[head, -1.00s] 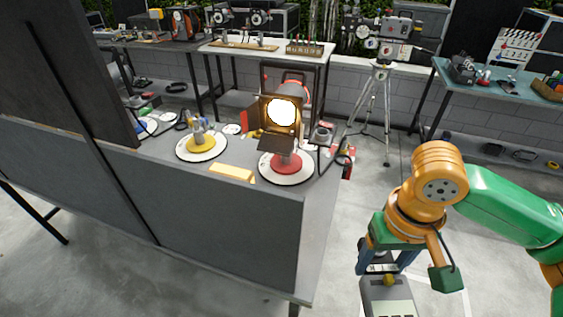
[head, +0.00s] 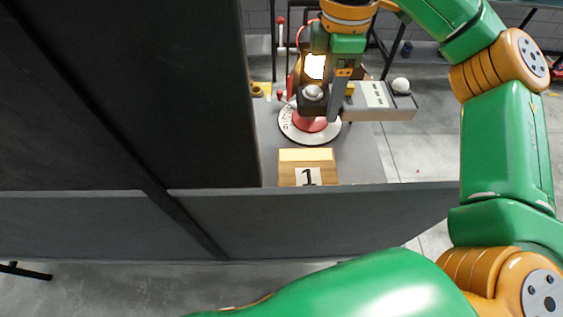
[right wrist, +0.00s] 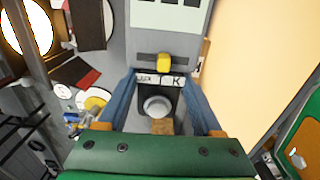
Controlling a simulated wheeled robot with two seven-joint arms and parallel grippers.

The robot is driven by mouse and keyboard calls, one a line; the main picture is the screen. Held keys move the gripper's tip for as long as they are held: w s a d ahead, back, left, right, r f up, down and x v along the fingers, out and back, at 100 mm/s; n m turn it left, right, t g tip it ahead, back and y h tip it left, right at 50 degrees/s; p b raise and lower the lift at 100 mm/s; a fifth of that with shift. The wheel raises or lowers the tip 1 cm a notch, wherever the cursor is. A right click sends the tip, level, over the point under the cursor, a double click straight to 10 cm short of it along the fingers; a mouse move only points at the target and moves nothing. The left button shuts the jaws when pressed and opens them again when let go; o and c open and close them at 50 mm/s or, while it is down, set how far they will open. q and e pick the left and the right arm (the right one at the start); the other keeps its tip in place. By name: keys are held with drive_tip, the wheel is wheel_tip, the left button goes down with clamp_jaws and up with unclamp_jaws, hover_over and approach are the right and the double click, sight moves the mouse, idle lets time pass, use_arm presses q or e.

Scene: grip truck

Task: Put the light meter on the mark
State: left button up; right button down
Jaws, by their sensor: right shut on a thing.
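My right gripper (head: 335,97) is shut on the light meter (head: 378,97), a grey, boxy device with a pale face and a white ball at its right end. It is held roughly level above the grey table, in front of the lit lamp. A wooden block with a card reading 1 (head: 308,177) is on the table below; I cannot tell whether this is the mark. My left gripper is not in view.
The lit lamp (head: 315,66) stands behind the gripper on a red base over a round white disc (head: 296,133). A tall dark panel (head: 130,90) closes off the left, and a low grey wall (head: 330,215) runs along the front. Some table right of the block is clear.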

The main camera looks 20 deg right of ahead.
drive_tip(key=a+f, duration=0.1)
drive_tip(key=s+a+f, duration=0.1)
drive_tip(key=a+f, duration=0.1)
drive_tip(key=a, duration=0.1)
drive_tip(key=shift+s+a+f, duration=0.1)
drive_tip(key=shift+s+f, duration=0.2)
drive_tip(key=shift+f, duration=0.1)
hover_over(285, 169)
drive_tip(key=f, duration=0.3)
drive_tip(key=shift+w+d+f, duration=0.2)
drive_tip(key=shift+w+d, duration=0.05)
drive_tip(key=f, duration=0.1)
drive_tip(key=f+p, duration=0.1)
drive_tip(key=f, duration=0.1)
drive_tip(key=shift+s+a+f, duration=0.2)
drive_tip(key=shift+a+f, duration=0.05)
drive_tip(key=shift+f, duration=0.15)
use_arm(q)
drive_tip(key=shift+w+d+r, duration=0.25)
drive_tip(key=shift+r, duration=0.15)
use_arm(e)
drive_tip(key=shift+d+f, duration=0.1)
drive_tip(key=shift+f, duration=0.1)
drive_tip(key=shift+c, duration=0.2)
unclamp_jaws()
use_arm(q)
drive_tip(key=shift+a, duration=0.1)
